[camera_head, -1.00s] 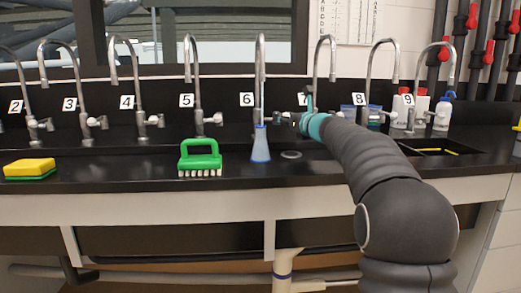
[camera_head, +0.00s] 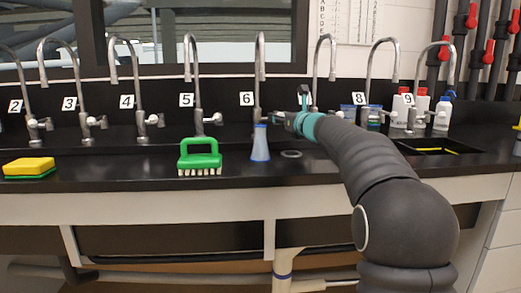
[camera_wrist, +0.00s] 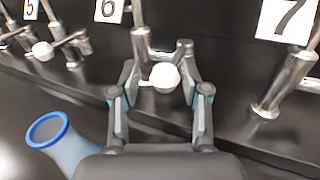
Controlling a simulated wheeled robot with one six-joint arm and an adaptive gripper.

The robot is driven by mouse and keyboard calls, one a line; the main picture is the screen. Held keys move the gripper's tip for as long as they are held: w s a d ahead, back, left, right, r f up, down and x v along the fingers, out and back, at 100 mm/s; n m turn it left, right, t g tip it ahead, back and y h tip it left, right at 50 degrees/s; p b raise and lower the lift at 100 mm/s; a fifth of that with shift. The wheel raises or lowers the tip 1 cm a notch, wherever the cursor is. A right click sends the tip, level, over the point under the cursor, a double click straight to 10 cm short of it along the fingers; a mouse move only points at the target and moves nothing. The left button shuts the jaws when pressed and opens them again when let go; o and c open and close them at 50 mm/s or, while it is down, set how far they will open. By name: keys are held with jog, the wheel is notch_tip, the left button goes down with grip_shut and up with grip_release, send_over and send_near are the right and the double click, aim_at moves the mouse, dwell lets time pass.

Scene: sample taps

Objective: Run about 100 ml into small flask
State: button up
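A small light-blue flask (camera_head: 260,146) with a blue rim stands upright on the counter under tap 6 (camera_head: 260,60). Its blue rim and mouth also show at the lower left of the wrist view (camera_wrist: 47,129); its fill level cannot be read. No water stream shows below the spout now. My gripper (camera_head: 281,117) is behind and right of the flask, at the valve of tap 6. In the wrist view my gripper (camera_wrist: 160,85) is open, its fingers on either side of the white tap knob (camera_wrist: 165,77), with gaps visible.
A green brush (camera_head: 200,158) stands left of the flask, and a yellow-green sponge (camera_head: 29,168) lies further left. Several other taps line the back. White bottles (camera_head: 442,112) stand at the right near a dark sink (camera_head: 438,147). A drain hole (camera_head: 291,154) is right of the flask.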

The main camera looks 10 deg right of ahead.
jog(key=shift+w+d, duration=0.1)
jog(key=shift+d, duration=0.2)
jog(key=b+v, duration=0.2)
jog(key=v, duration=0.5)
dwell(0.3)
